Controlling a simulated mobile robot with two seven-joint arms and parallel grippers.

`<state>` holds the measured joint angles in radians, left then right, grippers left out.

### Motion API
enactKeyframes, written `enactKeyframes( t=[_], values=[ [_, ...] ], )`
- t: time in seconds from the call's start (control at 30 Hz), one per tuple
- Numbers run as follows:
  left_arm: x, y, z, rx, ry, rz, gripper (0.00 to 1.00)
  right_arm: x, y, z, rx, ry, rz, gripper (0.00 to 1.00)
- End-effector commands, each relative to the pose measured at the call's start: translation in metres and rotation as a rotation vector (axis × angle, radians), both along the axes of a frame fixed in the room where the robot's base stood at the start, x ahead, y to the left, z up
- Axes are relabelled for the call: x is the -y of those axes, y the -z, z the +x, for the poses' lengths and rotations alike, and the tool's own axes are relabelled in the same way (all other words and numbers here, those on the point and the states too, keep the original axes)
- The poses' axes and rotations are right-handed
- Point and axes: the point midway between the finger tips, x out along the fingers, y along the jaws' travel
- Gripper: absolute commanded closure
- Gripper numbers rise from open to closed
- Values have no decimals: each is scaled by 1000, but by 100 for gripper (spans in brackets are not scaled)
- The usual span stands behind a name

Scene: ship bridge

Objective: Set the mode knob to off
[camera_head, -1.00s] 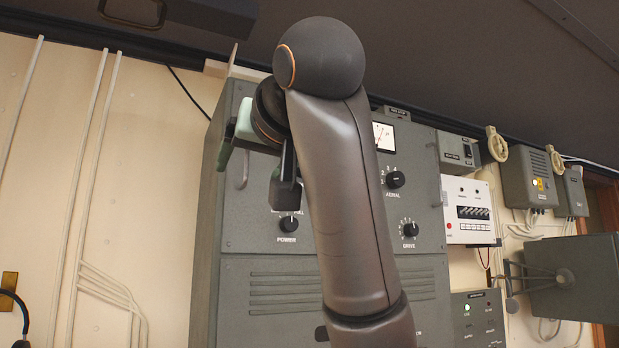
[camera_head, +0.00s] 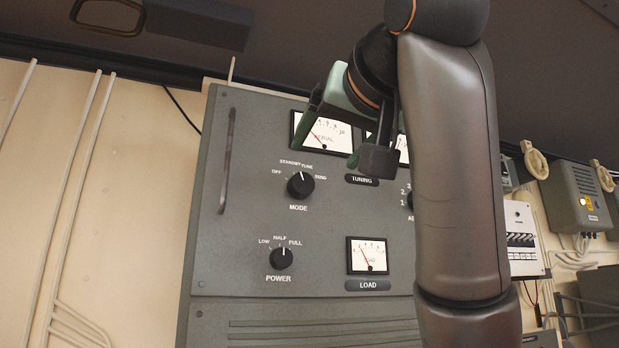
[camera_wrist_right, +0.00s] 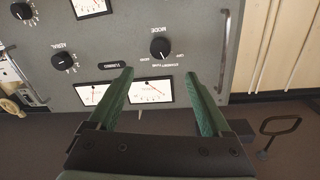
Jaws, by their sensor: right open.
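The mode knob (camera_head: 300,185) is a round black knob with a white pointer line on the grey panel (camera_head: 250,250). Labels OFF, STANDBY, TUNE and SEND arc over it. The pointer points roughly up, near STANDBY and TUNE, away from OFF at the left. My right gripper (camera_head: 340,140) is open and empty, up and right of the knob in the head view, in front of the meters. In the right wrist view the mode knob (camera_wrist_right: 160,47) appears upside down beyond the gap between the open fingertips (camera_wrist_right: 158,75), not touched. My left gripper is not in view.
The power knob (camera_head: 281,258) sits below, and a load meter (camera_head: 367,255) is at the lower right. A vertical handle (camera_head: 226,160) stands out at the panel's left edge. My right arm covers the panel's right part. A dark overhead fixture (camera_head: 200,22) hangs above.

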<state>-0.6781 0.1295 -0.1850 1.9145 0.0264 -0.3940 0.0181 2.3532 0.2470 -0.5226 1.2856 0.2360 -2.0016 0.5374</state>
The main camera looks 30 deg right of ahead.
Motion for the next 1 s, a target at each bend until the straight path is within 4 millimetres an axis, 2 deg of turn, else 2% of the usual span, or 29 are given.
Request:
enactKeyframes(
  t=[0.03,0.17,0.2,0.4,0.6,0.8,1.0],
  values=[
    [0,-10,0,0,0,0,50,2,-4,6,-4,0,1,17],
    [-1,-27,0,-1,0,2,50,6,-6,20,-3,0,1,17],
    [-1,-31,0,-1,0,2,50,10,-4,28,-6,3,2,17],
    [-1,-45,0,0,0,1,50,24,-2,69,-5,4,3,17],
    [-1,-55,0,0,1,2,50,34,-1,99,-4,2,1,17],
    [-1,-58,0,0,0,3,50,38,0,112,-2,1,3,17],
    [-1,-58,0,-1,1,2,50,38,1,113,-1,1,2,17]
  ],
)
